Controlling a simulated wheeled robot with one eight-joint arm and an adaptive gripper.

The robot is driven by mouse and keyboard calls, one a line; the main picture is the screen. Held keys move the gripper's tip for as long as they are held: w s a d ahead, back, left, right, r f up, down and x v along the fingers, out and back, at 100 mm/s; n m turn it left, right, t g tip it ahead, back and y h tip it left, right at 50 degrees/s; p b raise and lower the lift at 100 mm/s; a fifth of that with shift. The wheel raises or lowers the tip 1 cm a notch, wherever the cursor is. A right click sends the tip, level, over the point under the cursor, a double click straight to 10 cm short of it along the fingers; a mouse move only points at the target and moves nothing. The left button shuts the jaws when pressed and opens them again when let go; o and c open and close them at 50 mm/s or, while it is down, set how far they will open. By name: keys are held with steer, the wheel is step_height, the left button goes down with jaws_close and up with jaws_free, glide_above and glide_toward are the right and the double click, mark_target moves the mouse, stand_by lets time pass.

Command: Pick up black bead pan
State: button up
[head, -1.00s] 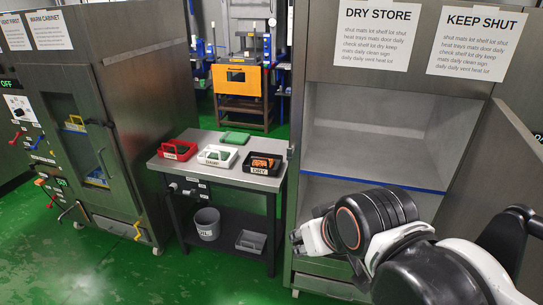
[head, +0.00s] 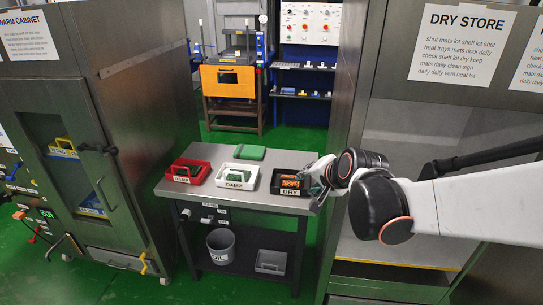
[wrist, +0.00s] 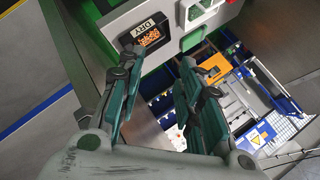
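The black bead pan (head: 276,182) sits at the right end of the grey bench top, with a DRY label on its front and orange pieces in it. It also shows in the wrist view (wrist: 137,34), upside down beyond my fingers. My gripper (head: 315,175) is at the pan's right side in the head view; whether it touches the pan cannot be told there. In the wrist view my gripper (wrist: 160,65) has its two green-padded fingers spread, with nothing between them.
A white pan (head: 237,184) and a red pan (head: 186,178) stand left of the black pan on the bench (head: 225,196). A green slab (head: 249,153) lies behind them. The dry store cabinet (head: 345,110) rises close on the right; a warm cabinet (head: 125,110) stands left.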

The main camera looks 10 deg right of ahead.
steer(key=w+d+f+m+t, duration=0.1)
steer(key=w+d+f+m, duration=0.1)
steer(key=w+f+m, duration=0.55)
steer(key=t, duration=0.1)
glide_toward(291, 179)
steer(key=shift+m, duration=0.55)
steer(key=shift+b+x, duration=2.25)
steer(key=shift+x, duration=2.3)
steer(key=shift+f, duration=0.1)
steer(key=shift+s, duration=0.1)
steer(key=shift+c, duration=0.3)
jaws_close()
